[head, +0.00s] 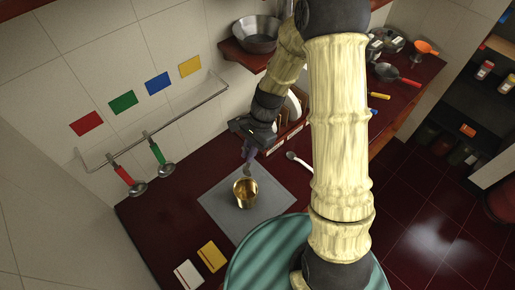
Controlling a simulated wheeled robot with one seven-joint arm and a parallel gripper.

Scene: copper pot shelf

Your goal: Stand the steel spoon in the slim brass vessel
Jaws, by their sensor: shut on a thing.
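A brass vessel (245,193) with a shiny golden inside stands on a grey square mat (225,207) on the dark red counter. My gripper (249,149) is above and behind the vessel, pointing down, shut on a thin greyish thing that appears to be the steel spoon (249,168). The spoon hangs from the jaws, with its lower end close to the vessel's far rim in the picture. I cannot tell whether it is inside the rim, touching it or still apart. The jaws are small and dark, and the spoon's upper part is hidden.
A red-handled ladle (127,179) and a green-handled one (159,157) hang from a wall rail (185,112). A pale spoon-like utensil (297,160) lies right of the mat. A steel bowl (256,36) sits on a shelf.

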